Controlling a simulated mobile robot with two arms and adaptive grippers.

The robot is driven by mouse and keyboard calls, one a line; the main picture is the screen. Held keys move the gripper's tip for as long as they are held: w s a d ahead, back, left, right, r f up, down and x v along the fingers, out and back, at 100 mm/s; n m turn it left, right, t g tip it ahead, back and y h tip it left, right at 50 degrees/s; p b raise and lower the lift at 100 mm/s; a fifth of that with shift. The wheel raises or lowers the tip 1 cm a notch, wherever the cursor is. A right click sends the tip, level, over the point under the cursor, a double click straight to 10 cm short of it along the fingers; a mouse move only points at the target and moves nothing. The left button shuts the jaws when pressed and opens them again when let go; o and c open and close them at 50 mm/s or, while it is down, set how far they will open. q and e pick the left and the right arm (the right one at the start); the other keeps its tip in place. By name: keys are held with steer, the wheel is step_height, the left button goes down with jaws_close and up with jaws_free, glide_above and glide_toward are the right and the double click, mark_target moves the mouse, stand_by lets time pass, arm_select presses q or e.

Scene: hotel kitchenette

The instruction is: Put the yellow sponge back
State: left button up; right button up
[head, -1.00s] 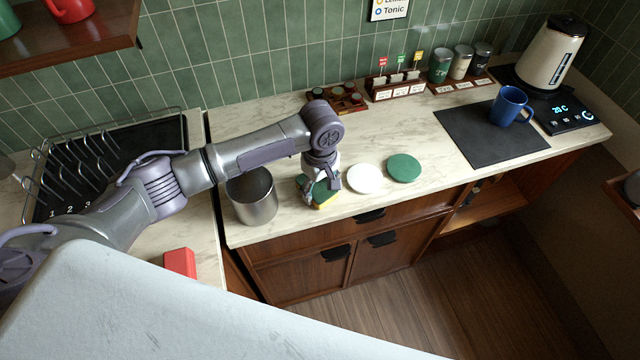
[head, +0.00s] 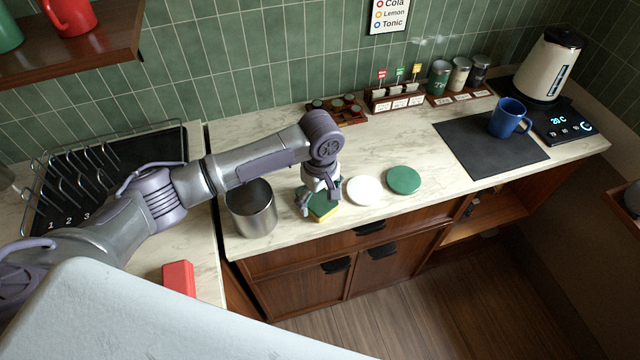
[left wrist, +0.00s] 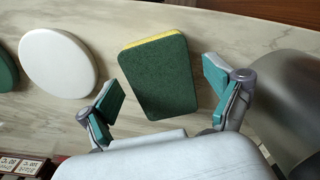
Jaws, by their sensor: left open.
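The yellow sponge (head: 325,208) has a dark green top and a yellow underside. It lies on the marble counter between the metal canister and a white disc. My left gripper (head: 319,203) is open just above it in the head view. In the left wrist view, the sponge (left wrist: 160,78) lies ahead of and between the two spread fingers of the left gripper (left wrist: 165,100), with gaps to both sides. The gripper hides part of the sponge in the head view. My right gripper is not in view.
The metal canister (head: 252,208) stands close left of the sponge. The white disc (head: 364,191) and a green disc (head: 403,180) lie to the right. A red block (head: 179,278) is on the left counter. A blue mug (head: 507,117) stands on a dark mat (head: 470,150).

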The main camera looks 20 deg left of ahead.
mark_target(320, 200)
arm_select(q)
step_height(320, 200, up, 11)
steer(key=b, duration=0.2)
steer(key=shift+d, duration=0.1)
stand_by(0.5)
